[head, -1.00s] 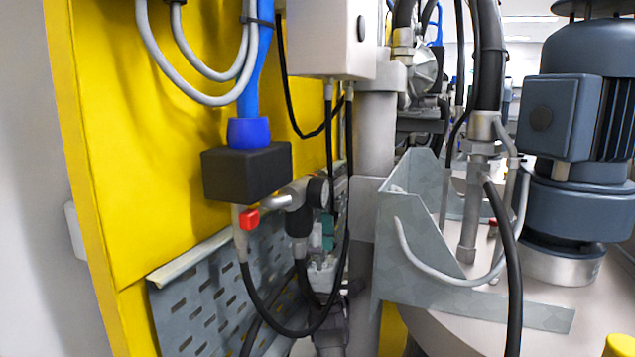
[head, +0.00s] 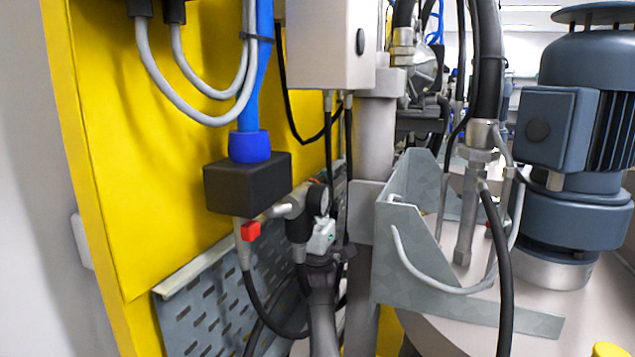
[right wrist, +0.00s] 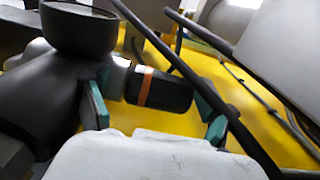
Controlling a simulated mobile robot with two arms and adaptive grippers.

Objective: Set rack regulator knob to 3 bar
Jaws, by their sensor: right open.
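The regulator knob (right wrist: 172,92) is a black cylinder with an orange band in the right wrist view. It lies between the teal finger pads of my open right gripper (right wrist: 153,84), with a visible gap on the left side; contact on the right cannot be told. In the head view my right gripper (head: 321,236) is just below and in front of the regulator, which hides most of the knob. The gauge housing (right wrist: 80,27) also shows in the right wrist view. My left gripper is out of view.
A black block (head: 247,183) with a blue fitting and a red valve handle (head: 250,231) stand left of the regulator. Black cables hang close around it. A slotted grey plate (head: 215,307) is below. A metal bracket (head: 410,250) and drum motor (head: 580,130) stand right.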

